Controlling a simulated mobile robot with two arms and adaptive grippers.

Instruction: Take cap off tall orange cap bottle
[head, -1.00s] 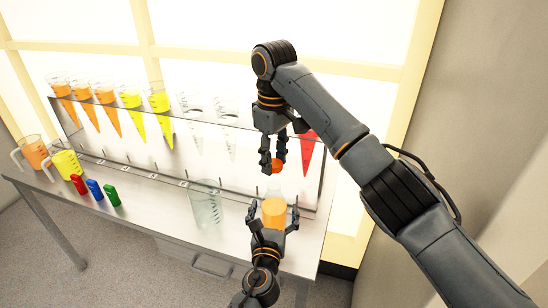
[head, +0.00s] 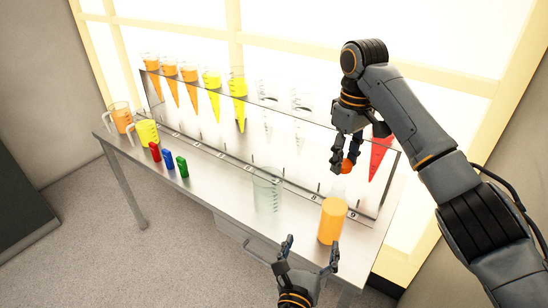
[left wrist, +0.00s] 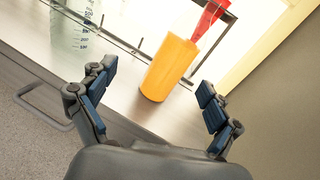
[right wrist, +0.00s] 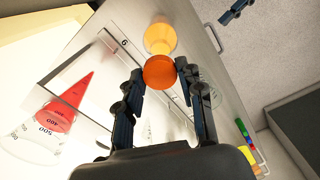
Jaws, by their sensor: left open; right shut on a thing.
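The tall bottle (head: 332,222) stands upright near the right end of the table, with orange liquid below a clear upper part. It also shows in the left wrist view (left wrist: 168,68). My right gripper (head: 345,160) is shut on the orange cap (right wrist: 159,72), above the bottle. The cap appears raised off the bottle's top, though the clear neck is hard to make out. My left gripper (head: 311,249) is open and empty, in front of the bottle and apart from it.
An empty clear beaker (head: 267,190) stands left of the bottle. A rack (head: 235,150) behind holds several cones, including a red one (head: 381,158). Red, blue and green small items (head: 168,161) and two jugs stand at the left.

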